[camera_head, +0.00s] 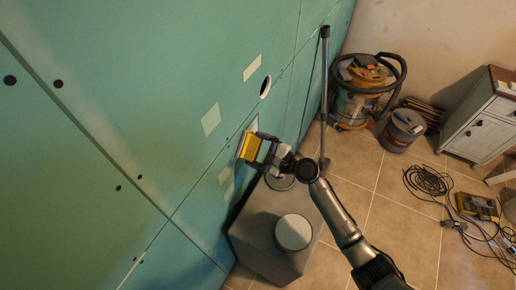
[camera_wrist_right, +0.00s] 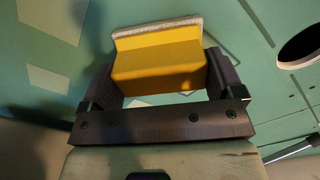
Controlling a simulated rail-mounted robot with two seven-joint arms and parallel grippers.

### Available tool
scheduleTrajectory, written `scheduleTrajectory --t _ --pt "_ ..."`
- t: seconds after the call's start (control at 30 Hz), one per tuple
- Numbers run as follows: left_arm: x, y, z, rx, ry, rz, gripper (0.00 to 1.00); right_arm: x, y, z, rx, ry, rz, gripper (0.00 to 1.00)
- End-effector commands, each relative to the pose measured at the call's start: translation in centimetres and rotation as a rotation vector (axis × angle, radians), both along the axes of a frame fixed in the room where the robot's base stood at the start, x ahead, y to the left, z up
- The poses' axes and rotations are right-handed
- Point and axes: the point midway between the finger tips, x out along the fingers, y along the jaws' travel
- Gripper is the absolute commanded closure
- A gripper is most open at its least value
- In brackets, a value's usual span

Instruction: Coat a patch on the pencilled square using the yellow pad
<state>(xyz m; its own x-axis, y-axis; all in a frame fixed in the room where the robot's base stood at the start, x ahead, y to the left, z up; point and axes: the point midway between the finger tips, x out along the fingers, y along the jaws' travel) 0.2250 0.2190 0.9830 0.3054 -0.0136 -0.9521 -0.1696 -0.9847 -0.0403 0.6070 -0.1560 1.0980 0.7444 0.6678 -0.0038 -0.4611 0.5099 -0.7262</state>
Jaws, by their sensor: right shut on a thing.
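The yellow pad (camera_head: 247,146) has a pale face turned to the green plasterboard wall (camera_head: 160,100). My right gripper (camera_head: 256,149) is shut on the pad; in the right wrist view, the yellow block (camera_wrist_right: 158,68) sits between its two dark fingers. The pad is close to the wall, but I cannot tell whether it touches. Pale patches show on the board, one above the pad (camera_head: 210,119), one higher up (camera_head: 251,68) and one below (camera_head: 225,174). I cannot make out a pencilled outline. My left gripper is out of view.
A round hole (camera_head: 265,86) opens in the wall above the pad; it also shows in the right wrist view (camera_wrist_right: 303,45). A vacuum cleaner (camera_head: 362,90), a bucket (camera_head: 403,130), a cabinet (camera_head: 484,122) and coiled cable (camera_head: 428,181) stand or lie on the tiled floor to the right.

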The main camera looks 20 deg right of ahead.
Motion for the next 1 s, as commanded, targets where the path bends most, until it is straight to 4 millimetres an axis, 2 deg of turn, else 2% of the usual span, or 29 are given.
scheduleTrajectory --t 0.03,0.13,0.6,1.0 --pt "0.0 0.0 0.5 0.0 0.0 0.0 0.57 0.0 0.0 0.6 0.001 -0.003 0.0 0.32" --pt "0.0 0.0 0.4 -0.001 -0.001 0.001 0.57 0.1 -0.1 0.6 0.0 -0.002 0.0 0.32" --pt "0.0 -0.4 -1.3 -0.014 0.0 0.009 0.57 2.0 -2.4 0.3 0.0 -0.002 -0.001 0.32" --pt "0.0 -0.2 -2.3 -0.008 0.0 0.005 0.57 3.2 -3.6 0.3 -0.001 -0.002 -0.002 0.32"
